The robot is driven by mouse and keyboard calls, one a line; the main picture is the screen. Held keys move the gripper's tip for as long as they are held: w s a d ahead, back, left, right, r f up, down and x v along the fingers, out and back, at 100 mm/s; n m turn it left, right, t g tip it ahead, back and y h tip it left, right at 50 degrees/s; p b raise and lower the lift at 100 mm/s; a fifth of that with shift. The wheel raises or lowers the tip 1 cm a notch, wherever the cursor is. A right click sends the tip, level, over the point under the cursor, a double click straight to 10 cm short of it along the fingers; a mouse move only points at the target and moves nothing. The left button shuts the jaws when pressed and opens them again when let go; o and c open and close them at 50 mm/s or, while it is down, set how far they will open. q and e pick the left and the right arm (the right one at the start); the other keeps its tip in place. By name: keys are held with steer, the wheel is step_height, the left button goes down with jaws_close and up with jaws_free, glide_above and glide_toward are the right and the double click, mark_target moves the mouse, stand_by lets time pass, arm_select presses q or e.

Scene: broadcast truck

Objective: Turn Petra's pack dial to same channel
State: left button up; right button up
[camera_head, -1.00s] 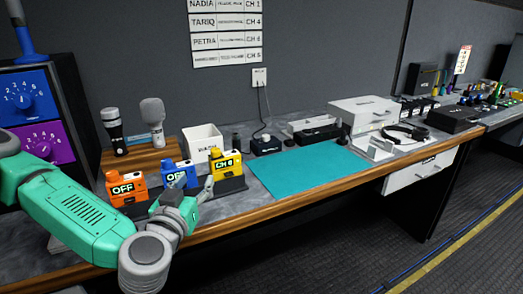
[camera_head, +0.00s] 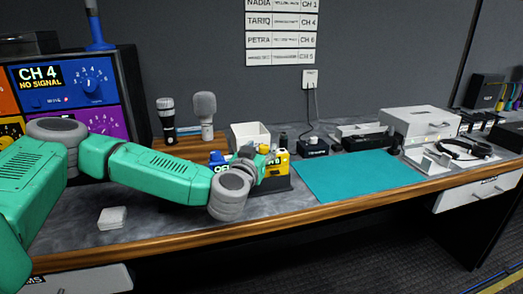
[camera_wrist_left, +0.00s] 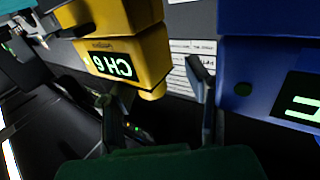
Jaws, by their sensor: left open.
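The yellow pack (camera_head: 279,163) stands in a dark holder on the bench, partly behind my left wrist. In the left wrist view the yellow pack (camera_wrist_left: 138,52) is upside down, and its lit display (camera_wrist_left: 112,67) appears to read CH 6. A small yellow knob (camera_wrist_left: 152,92) sticks out of its end. My left gripper (camera_head: 260,160) is at the yellow pack; its open fingers (camera_wrist_left: 160,108) straddle the knob's area, and contact cannot be told. The blue pack (camera_head: 217,161) is beside it, partly hidden by my arm. The wall list (camera_head: 281,33) shows PETRA, CH 6. My right gripper is out of view.
A receiver rack at left has a blue unit (camera_head: 65,85) reading CH 4 NO SIGNAL and a purple unit (camera_head: 105,122). Microphones (camera_head: 204,110) and a white bin (camera_head: 248,134) stand behind the packs. A teal mat (camera_head: 355,175) is clear at right.

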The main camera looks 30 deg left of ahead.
arm_select(q)
steer(key=shift+d+r, duration=0.15)
steer(key=shift+d, duration=0.5)
jaws_close()
steer(key=shift+a, duration=0.1)
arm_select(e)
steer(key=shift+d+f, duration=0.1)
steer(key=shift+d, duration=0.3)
arm_select(q)
steer(key=shift+a+p, duration=0.25)
steer(key=shift+p, duration=0.05)
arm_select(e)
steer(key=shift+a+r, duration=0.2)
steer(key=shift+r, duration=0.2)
arm_select(q)
steer(key=shift+d+y, duration=0.1)
steer(key=shift+y, duration=0.2)
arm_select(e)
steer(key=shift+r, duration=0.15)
